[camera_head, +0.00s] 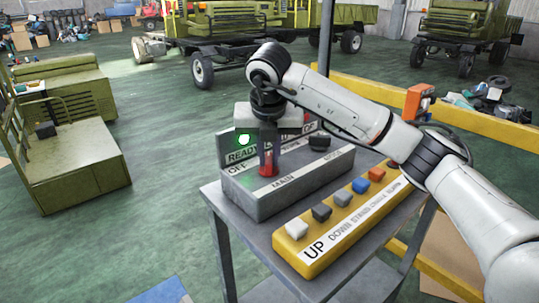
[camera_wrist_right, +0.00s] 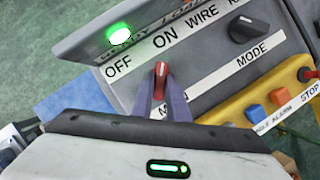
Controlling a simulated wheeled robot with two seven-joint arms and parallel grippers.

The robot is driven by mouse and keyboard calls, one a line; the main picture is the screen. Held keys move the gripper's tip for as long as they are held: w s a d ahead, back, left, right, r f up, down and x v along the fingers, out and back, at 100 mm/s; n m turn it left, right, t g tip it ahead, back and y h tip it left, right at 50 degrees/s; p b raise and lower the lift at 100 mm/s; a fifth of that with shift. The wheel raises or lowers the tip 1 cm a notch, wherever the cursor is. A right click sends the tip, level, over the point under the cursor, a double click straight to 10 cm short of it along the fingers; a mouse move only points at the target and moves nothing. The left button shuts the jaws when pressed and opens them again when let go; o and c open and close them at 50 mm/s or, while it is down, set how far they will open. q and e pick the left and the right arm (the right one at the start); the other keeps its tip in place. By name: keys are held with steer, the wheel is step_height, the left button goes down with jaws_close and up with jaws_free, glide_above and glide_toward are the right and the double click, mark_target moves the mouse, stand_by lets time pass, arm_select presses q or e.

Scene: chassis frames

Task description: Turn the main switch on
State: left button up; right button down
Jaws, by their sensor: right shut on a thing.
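The red main switch knob (camera_head: 268,170) stands on the grey control box (camera_head: 300,190), above the MAIN label. My right gripper (camera_head: 268,155) reaches it from above. In the right wrist view the two fingers (camera_wrist_right: 160,95) are closed on either side of the red knob (camera_wrist_right: 161,74). The knob's visible end points up towards the ON label (camera_wrist_right: 163,47), with the OFF label (camera_wrist_right: 118,68) to its left. The fingers hide the knob's lower part. A green lamp (camera_head: 244,139) by the READY label is lit. My left gripper is out of view.
A black MODE knob (camera_wrist_right: 248,28) sits right of the red one. A yellow button box (camera_head: 340,220) with several coloured buttons lies in front on the grey cart (camera_head: 225,205). A yellow rail (camera_head: 480,126) runs behind.

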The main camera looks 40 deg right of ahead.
steer(key=shift+m, duration=0.7)
steer(key=c, duration=1.7)
jaws_free()
steer(key=shift+r, duration=0.15)
steer(key=shift+a+r, duration=0.15)
steer(key=shift+r, duration=0.15)
steer(key=p+v, duration=0.1)
steer(key=v, duration=0.8)
steer(key=shift+a+r, duration=0.15)
steer(key=shift+r, duration=0.05)
